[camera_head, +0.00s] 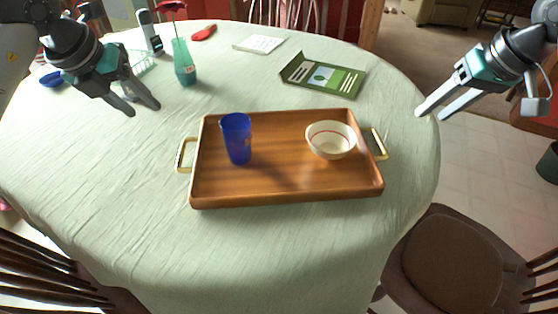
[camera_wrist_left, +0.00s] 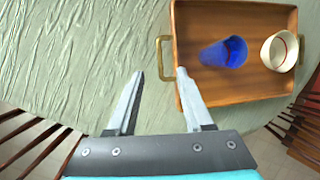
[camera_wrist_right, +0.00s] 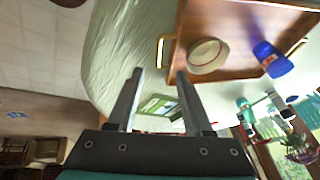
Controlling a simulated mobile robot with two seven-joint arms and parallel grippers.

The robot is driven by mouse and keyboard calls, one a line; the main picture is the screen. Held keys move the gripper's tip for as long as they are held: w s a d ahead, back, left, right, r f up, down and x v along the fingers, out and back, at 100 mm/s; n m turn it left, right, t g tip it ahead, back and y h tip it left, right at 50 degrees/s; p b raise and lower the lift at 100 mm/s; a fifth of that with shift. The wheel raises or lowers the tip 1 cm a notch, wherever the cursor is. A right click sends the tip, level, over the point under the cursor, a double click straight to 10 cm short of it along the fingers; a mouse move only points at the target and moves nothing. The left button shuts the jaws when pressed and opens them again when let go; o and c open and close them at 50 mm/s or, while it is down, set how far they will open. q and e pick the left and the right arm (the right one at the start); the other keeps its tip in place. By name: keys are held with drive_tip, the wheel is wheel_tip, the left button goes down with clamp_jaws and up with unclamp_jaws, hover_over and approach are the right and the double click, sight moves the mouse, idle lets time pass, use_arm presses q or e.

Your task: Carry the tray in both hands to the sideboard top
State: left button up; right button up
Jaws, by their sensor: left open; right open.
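The wooden tray (camera_head: 270,182) with brass handles lies on the cloth-covered table. A blue cup (camera_head: 237,138) stands on its left part and a white bowl with a red line (camera_head: 331,140) on its right part. My left gripper (camera_head: 144,109) is open and empty, up and left of the left handle (camera_head: 186,154). My right gripper (camera_head: 430,115) is open and empty, up and right of the right handle (camera_head: 376,144). The tray also shows in the left wrist view (camera_wrist_left: 218,85) and the right wrist view (camera_wrist_right: 222,30). I cannot make out the sideboard.
Behind the tray on the table (camera_head: 100,165) are a green vase (camera_head: 184,64), a green folder (camera_head: 322,75), a white notepad (camera_head: 259,44), a red object (camera_head: 204,32) and a phone (camera_head: 150,34). A brown chair (camera_head: 455,262) stands at the front right. The cloth around the tray is clear.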

sight(182, 144)
use_arm(q)
drive_tip(key=shift+f+b, duration=0.4)
drive_tip(key=shift+f, duration=0.45)
use_arm(e)
drive_tip(key=shift+f, duration=0.85)
use_arm(q)
drive_tip(key=shift+f, duration=0.1)
use_arm(e)
drive_tip(key=shift+f, duration=0.1)
use_arm(q)
drive_tip(key=x, duration=1.5)
use_arm(e)
drive_tip(key=x, duration=1.5)
drive_tip(key=shift+a, duration=0.1)
use_arm(q)
clamp_jaws()
use_arm(e)
clamp_jaws()
use_arm(q)
drive_tip(key=shift+w, duration=0.1)
use_arm(e)
drive_tip(key=shift+w, duration=0.15)
